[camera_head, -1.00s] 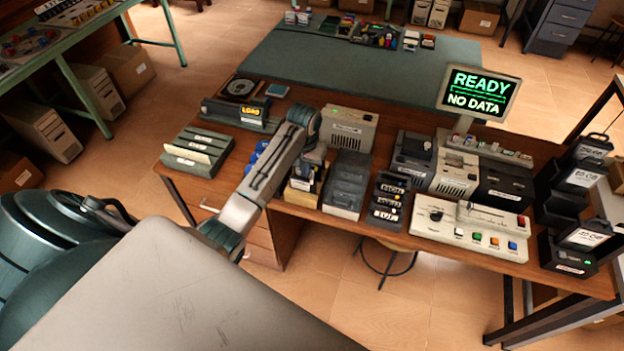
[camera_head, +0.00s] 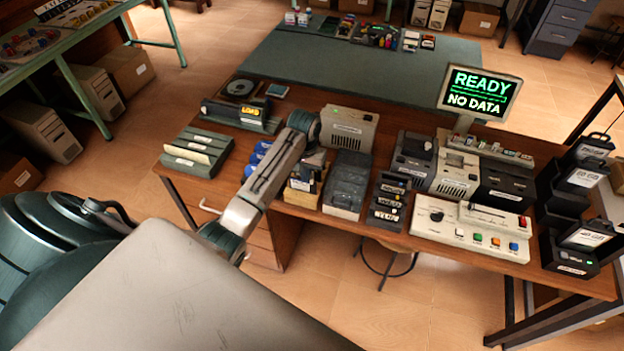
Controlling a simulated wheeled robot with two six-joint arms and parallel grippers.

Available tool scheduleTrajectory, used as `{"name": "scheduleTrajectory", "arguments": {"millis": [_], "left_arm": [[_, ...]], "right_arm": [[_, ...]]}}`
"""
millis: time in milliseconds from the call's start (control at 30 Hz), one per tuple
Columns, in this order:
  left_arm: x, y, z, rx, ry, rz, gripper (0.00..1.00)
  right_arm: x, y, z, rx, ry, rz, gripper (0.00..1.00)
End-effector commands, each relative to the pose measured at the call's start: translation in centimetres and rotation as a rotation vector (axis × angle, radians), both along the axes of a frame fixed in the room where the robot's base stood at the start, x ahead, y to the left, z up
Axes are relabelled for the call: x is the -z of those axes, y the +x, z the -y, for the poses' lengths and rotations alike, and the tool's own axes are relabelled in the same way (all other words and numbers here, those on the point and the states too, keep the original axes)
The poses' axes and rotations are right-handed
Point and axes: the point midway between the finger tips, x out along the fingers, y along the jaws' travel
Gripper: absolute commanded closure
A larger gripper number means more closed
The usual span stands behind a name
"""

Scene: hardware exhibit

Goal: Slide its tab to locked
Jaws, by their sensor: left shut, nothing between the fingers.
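My left arm reaches over the wooden desk (camera_head: 340,228) from the left. Its gripper (camera_head: 312,172) points down over a small wooden holder (camera_head: 300,196) with dark and pale pieces in it. The fingers are shut with nothing seen between them; the tips are small and partly hidden by the wrist. I cannot tell whether they touch the holder. No tab can be made out at this size, and the arm covers part of the holder. My right gripper is out of view.
Grey dark-lidded boxes (camera_head: 346,190) and a rack of labelled cartridges (camera_head: 387,202) stand right of the gripper. Blue items (camera_head: 256,158) lie left, beside a grey slotted tray (camera_head: 195,152). A beige unit (camera_head: 348,128) stands behind. A screen (camera_head: 479,93) reads READY, NO DATA.

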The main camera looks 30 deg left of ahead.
Motion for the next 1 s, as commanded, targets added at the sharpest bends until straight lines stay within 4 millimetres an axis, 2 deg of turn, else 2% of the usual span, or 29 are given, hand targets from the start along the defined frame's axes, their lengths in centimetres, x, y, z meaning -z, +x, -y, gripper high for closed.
{"name": "scheduleTrajectory", "arguments": {"millis": [1000], "left_arm": [[0.0, 0.4, 1.6, 0.0, -0.001, 0.0, 1.0]], "right_arm": [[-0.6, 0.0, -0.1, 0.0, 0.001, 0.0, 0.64]]}}
